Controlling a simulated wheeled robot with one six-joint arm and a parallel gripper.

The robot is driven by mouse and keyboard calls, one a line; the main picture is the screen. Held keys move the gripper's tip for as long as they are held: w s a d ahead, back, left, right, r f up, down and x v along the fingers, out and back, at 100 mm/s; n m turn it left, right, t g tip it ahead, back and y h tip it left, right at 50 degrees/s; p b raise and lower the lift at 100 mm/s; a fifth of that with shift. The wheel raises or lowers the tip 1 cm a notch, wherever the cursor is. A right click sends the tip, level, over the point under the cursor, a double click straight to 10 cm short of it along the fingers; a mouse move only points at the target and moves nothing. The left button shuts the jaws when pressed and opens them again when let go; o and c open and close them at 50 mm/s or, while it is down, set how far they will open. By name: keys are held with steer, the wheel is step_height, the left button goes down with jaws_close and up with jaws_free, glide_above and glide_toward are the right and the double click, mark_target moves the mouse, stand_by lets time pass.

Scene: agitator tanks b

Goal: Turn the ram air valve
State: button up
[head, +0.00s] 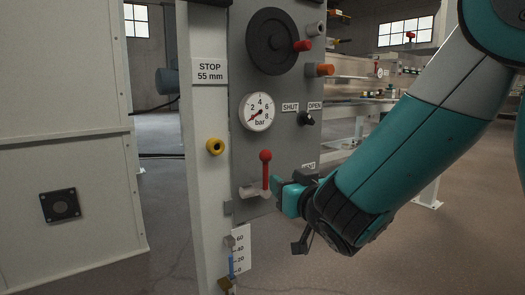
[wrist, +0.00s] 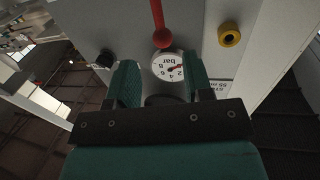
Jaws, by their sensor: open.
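A grey panel (head: 243,140) carries a small black knob (head: 306,118) under SHUT and OPEN labels; it also shows left of my fingers in the wrist view (wrist: 105,58). Below and left of it is a red ball-ended lever (head: 266,170) standing upright, seen inverted in the wrist view (wrist: 161,28). No visible label names the ram air valve. My gripper (head: 284,187) is open and empty, close to the panel, just right of the lever and below the knob. In the wrist view the two teal fingers (wrist: 160,72) stand apart, with the gauge showing between them.
A pressure gauge (head: 257,112) sits above the lever. A black handwheel (head: 272,42), an orange knob (head: 321,70) and a yellow ring (head: 215,147) are around it. A scale (head: 240,250) is below. My forearm partly covers a label near the lever. Open floor lies right of the panel.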

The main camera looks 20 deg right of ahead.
mark_target(267, 168)
steer(key=w+p, duration=0.3)
steer(key=w, duration=0.1)
steer(key=w+a+p, duration=0.1)
steer(key=w+p, duration=0.7)
steer(key=shift+a+r, duration=0.15)
steer(key=shift+a, duration=0.05)
steer(key=shift+w+f+p, duration=0.2)
steer(key=shift+w+p, duration=0.1)
steer(key=shift+w, duration=0.25)
jaws_close()
